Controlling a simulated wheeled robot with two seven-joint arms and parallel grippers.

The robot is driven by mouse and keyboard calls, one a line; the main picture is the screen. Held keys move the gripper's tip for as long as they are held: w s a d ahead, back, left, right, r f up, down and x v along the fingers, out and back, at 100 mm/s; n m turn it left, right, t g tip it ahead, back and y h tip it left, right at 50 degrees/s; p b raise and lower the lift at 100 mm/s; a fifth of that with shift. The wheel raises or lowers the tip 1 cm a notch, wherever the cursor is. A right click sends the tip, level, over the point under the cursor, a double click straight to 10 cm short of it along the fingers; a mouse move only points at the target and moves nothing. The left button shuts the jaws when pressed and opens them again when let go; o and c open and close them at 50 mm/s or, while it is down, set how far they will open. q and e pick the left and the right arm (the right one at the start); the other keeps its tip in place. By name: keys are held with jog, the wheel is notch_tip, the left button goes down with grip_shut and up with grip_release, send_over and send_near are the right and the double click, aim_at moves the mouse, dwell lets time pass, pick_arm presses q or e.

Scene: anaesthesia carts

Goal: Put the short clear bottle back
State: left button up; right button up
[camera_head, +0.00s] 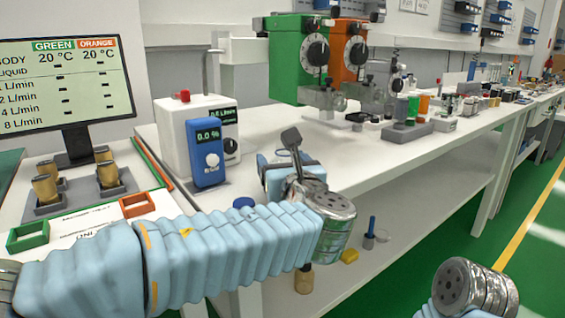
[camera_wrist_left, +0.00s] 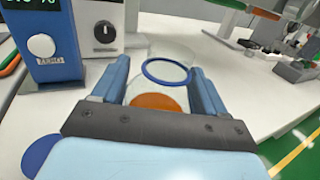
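The short clear bottle (camera_wrist_left: 178,52) shows in the left wrist view, with a blue ring around it and orange at its lower part. My left gripper (camera_wrist_left: 160,88) has one blue finger along each side of the bottle, and the fingers appear to press against it. In the head view my left gripper (camera_head: 285,170) is low over the white table near its front edge; the bottle is hard to make out there. Only a wrist part of my right arm shows at the lower right; its gripper is out of view.
A blue meter (camera_head: 208,158) and a white box (camera_head: 175,130) stand left of the gripper. A flat blue disc (camera_head: 243,202) lies near the table edge. Green (camera_head: 286,55) and orange (camera_head: 346,50) vaporizer units stand behind. The table between is mostly clear.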

pick_arm(q)
jog(key=o, duration=0.3)
jog(key=shift+r, duration=0.2)
jog(key=v, duration=1.2)
